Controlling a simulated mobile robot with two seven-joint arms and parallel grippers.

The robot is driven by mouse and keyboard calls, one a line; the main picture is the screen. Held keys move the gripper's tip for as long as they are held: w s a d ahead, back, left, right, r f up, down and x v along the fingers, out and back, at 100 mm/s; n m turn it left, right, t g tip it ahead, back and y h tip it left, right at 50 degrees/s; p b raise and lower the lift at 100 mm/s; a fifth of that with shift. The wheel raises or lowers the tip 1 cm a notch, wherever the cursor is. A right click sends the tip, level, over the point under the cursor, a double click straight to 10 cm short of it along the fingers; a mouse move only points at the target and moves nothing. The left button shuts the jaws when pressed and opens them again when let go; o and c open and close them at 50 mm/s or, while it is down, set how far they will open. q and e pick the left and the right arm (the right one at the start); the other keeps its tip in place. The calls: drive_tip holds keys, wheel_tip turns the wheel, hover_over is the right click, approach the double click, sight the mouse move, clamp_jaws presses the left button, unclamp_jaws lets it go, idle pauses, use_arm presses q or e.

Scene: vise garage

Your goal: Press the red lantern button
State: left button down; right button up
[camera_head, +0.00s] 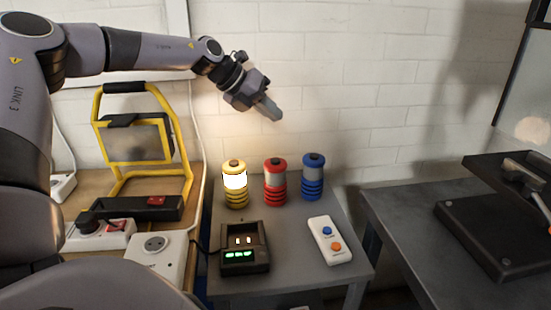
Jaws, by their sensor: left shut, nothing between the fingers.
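The red lantern (275,184) stands upright on the small grey table, between the yellow lantern (235,184) and the blue lantern (314,178). It has a dark cap-like button (275,162) on top. The yellow lantern is lit; the red and blue ones look unlit. My left gripper (271,110) is shut and empty, in the air above the red lantern, pointing down and slightly right. It is clear of all three lanterns. My right gripper is not in view.
A black charger (244,262) with green lights and a white remote (330,240) lie in front of the lanterns. A yellow-framed work light (145,140) and white power sockets (163,254) are at left. A dark bench (400,215) stands at right. A white brick wall is behind.

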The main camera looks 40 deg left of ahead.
use_arm(q)
drive_tip(key=b, duration=0.6)
hover_over(271, 160)
wheel_tip(271, 160, down, 8)
drive_tip(key=shift+d+f, duration=0.1)
drive_tip(key=shift+f, duration=0.35)
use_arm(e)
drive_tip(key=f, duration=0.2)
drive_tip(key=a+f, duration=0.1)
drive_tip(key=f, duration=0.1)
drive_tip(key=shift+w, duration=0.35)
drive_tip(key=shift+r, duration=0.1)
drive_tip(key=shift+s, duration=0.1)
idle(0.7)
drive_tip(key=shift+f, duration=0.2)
use_arm(q)
drive_tip(key=shift+f+b, duration=0.35)
drive_tip(key=shift+b, duration=0.15)
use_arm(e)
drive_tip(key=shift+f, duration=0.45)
